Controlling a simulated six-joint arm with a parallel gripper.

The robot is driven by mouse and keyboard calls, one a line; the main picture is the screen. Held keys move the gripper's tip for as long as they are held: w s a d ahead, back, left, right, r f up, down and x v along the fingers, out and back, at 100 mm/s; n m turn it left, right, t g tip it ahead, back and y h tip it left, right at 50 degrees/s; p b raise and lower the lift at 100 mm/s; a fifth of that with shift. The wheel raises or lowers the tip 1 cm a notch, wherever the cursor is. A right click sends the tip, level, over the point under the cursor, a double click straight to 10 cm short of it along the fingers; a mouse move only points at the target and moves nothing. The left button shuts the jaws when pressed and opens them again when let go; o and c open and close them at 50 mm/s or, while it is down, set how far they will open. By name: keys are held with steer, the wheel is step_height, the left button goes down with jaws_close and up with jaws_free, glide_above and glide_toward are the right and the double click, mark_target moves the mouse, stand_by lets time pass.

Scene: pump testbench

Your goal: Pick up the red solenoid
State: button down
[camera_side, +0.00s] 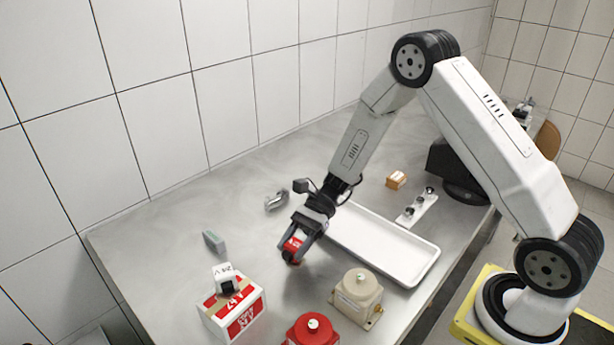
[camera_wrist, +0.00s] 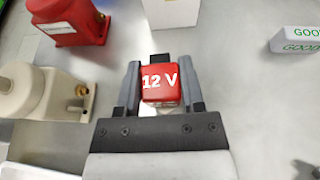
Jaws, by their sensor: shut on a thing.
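The red solenoid (camera_wrist: 161,83) is marked "12 V" and sits between the two fingers of my gripper (camera_wrist: 160,90) in the wrist view. My gripper is shut on it, one finger on each side. In the side view, my gripper (camera_side: 300,237) points down over the metal table, with the red solenoid (camera_side: 292,246) at its fingertips. I cannot tell whether the solenoid touches the table or is slightly above it.
A white tray (camera_side: 424,259) lies right of my gripper. In front stand a beige pump (camera_side: 357,296), a red pump (camera_side: 311,330) and a white-and-red box (camera_side: 232,312) with a white "24 V" solenoid (camera_side: 225,277) on top. A grey-green block (camera_side: 213,241) lies left.

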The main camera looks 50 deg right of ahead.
steer(key=shift+r, duration=0.5)
steer(key=s+d+r, duration=0.2)
steer(key=s+r, duration=0.9)
steer(key=s, duration=0.2)
steer(key=shift+s+d, duration=0.3)
steer(key=shift+s, duration=0.1)
steer(key=shift+r, duration=0.1)
